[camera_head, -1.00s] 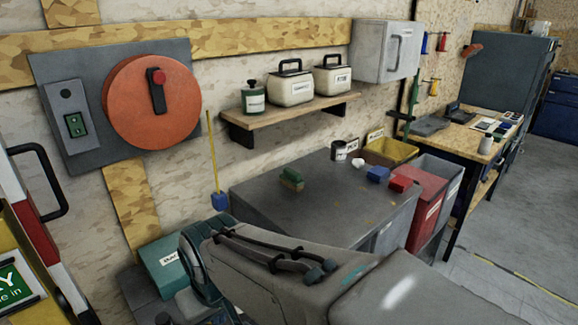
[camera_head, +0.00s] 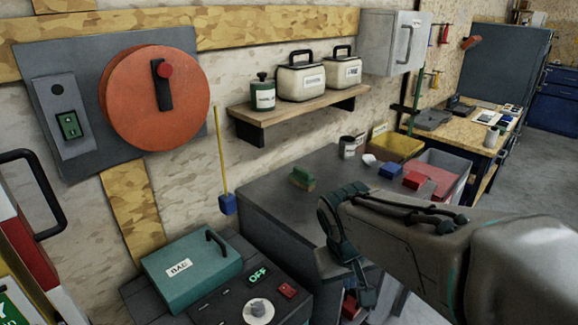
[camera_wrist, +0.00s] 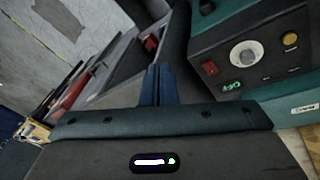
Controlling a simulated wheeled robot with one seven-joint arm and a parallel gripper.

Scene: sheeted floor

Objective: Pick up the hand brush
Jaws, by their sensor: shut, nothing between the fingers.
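The hand brush, a small green block with a tan side (camera_head: 302,179), lies on the grey cabinet top (camera_head: 268,204) near its left back part in the head view. I do not make it out in the wrist view. My gripper (camera_head: 366,297) hangs in front of the cabinet, lower than the brush and to its right, apart from it. In the wrist view its blue fingers (camera_wrist: 158,84) are together with nothing between them.
A teal box (camera_head: 190,272) and a control panel with a dial (camera_head: 257,310) stand at the lower left. A can (camera_head: 348,147), blue block (camera_head: 390,171) and red block (camera_head: 415,180) sit right of the brush. A yellow-handled blue tool (camera_head: 228,204) is by the wall.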

